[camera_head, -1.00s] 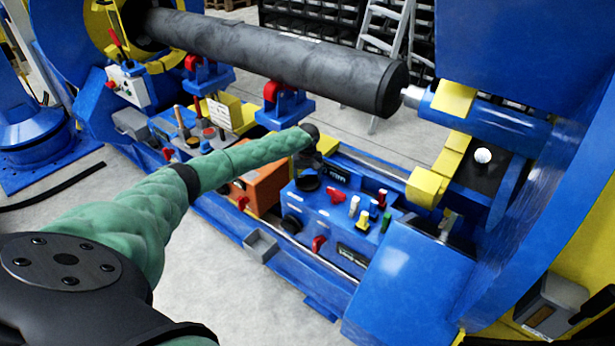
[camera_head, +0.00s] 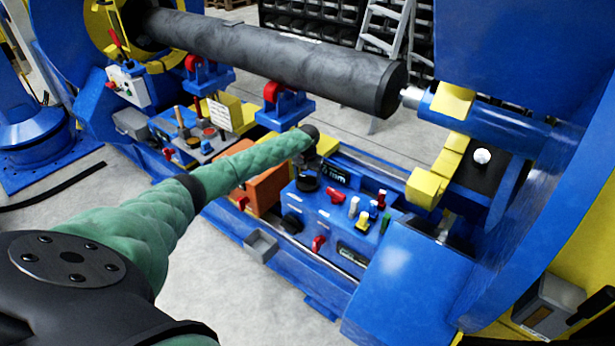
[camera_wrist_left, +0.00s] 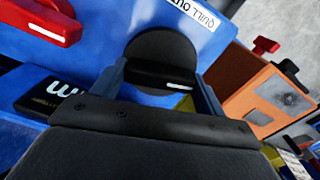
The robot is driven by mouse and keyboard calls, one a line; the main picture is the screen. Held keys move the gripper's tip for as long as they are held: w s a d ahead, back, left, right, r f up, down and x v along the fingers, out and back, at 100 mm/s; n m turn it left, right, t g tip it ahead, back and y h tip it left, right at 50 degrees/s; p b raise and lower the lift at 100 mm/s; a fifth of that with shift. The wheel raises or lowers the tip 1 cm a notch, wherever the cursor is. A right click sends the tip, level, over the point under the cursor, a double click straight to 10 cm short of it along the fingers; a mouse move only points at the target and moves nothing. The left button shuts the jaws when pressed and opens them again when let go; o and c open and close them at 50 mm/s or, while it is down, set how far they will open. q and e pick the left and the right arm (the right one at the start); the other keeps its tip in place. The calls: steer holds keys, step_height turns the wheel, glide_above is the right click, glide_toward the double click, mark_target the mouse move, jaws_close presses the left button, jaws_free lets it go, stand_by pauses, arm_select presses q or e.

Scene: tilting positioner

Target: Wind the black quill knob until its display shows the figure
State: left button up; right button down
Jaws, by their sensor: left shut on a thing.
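In the head view the knob (camera_head: 307,183) sits on the blue control panel (camera_head: 335,212). My left gripper (camera_wrist_left: 160,76) is shut on the knob's bar, one finger on each side. In the head view the gripper is mostly hidden behind its wrist. The display (camera_head: 336,173) is lit beside the knob, its figure too small to read; the wrist view shows only part of the display (camera_wrist_left: 55,92). My right gripper is not in view.
Red levers (camera_head: 335,195) and several coloured knobs stand close to the right on the panel. An orange box (camera_head: 268,188) is to the left. A dark roller (camera_head: 280,55) spans above, over red and blue supports (camera_head: 285,104).

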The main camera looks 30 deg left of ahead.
arm_select(q)
steer(key=m, duration=0.2)
steer(key=shift+m, duration=0.4)
steer(key=m, duration=0.3)
steer(key=shift+m, duration=0.6)
steer(key=o, duration=1)
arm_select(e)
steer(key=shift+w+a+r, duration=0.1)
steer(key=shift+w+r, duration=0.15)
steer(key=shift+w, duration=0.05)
